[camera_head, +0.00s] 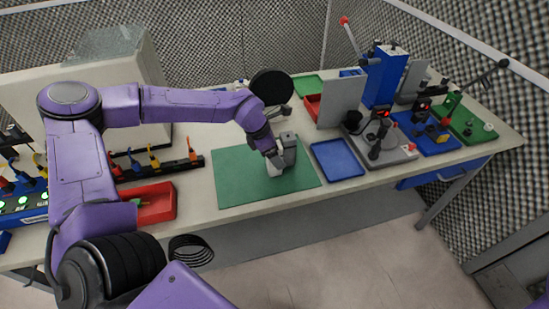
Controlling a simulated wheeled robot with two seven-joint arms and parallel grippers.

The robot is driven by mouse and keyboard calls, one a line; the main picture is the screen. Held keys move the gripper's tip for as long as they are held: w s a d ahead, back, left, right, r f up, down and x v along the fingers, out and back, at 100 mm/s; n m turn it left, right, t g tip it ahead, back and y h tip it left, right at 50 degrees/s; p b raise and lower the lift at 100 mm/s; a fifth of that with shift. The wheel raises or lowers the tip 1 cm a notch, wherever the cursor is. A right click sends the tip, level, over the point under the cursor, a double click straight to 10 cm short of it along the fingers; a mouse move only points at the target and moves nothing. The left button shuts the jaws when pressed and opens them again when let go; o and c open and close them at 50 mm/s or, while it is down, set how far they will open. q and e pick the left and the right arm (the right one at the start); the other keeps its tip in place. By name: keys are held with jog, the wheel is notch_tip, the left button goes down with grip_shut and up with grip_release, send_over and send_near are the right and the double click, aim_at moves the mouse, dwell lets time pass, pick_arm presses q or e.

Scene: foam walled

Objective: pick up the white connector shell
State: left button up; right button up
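My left gripper (279,160) reaches down over the green mat (240,186) in the middle of the bench. A small white piece, which looks like the white connector shell (273,170), shows at its fingertips, low over the mat. The wrist and fingers cover part of it, so I cannot tell whether the fingers are closed on it or only beside it. A grey block-like part (288,140) shows right by the gripper. My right gripper is not in view.
A blue tray (337,160) lies just right of the mat, with a grey upright panel (341,101) behind it. A red bin (154,204) and a dark rack (160,166) of coloured tools stand left. Fixtures crowd the right end. The mat's front left is clear.

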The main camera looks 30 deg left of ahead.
pick_arm(q)
jog(key=shift+r, duration=0.1)
jog(key=c, duration=1.2)
